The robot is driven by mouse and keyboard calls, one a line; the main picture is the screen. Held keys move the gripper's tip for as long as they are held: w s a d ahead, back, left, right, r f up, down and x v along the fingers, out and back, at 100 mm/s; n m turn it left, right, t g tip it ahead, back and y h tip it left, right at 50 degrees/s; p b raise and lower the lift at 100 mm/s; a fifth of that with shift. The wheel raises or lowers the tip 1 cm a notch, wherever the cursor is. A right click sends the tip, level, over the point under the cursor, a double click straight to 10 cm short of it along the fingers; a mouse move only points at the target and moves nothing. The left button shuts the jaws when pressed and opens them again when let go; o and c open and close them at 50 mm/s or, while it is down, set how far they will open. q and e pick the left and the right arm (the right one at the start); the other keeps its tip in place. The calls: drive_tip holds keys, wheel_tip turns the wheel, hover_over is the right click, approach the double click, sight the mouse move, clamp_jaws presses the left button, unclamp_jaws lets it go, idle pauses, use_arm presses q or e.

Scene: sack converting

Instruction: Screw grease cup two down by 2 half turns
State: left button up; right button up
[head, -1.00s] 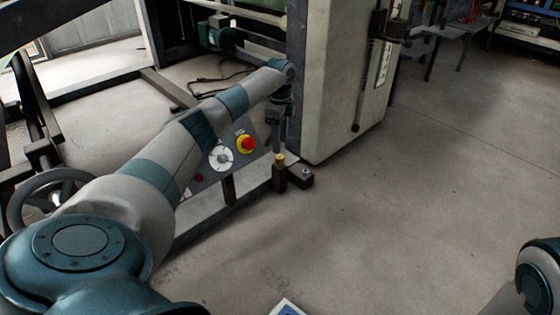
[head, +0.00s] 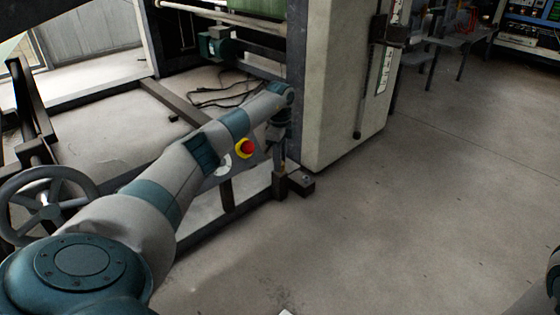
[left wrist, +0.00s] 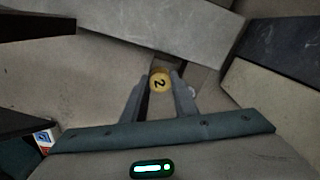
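Grease cup two, a yellow round cap marked "2" (left wrist: 160,82), shows in the left wrist view between the fingertips of my left gripper (left wrist: 161,85). Little or no gap shows between cap and fingers, and I cannot tell whether they press on it. In the head view my left gripper (head: 281,157) points straight down over the dark post at the frame's foot. It hides most of the cup there. My right gripper is out of view.
A dark block (head: 301,184) with a small fitting on top sits beside the post. A pale machine column (head: 345,90) stands close behind on the right. A red stop button (head: 247,148) is left of the gripper, and a handwheel (head: 48,205) is at far left. Floor at right is clear.

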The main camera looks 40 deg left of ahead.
use_arm(q)
drive_tip(key=c, duration=0.4)
drive_tip(key=shift+o, duration=0.2)
drive_tip(key=shift+p, duration=0.35)
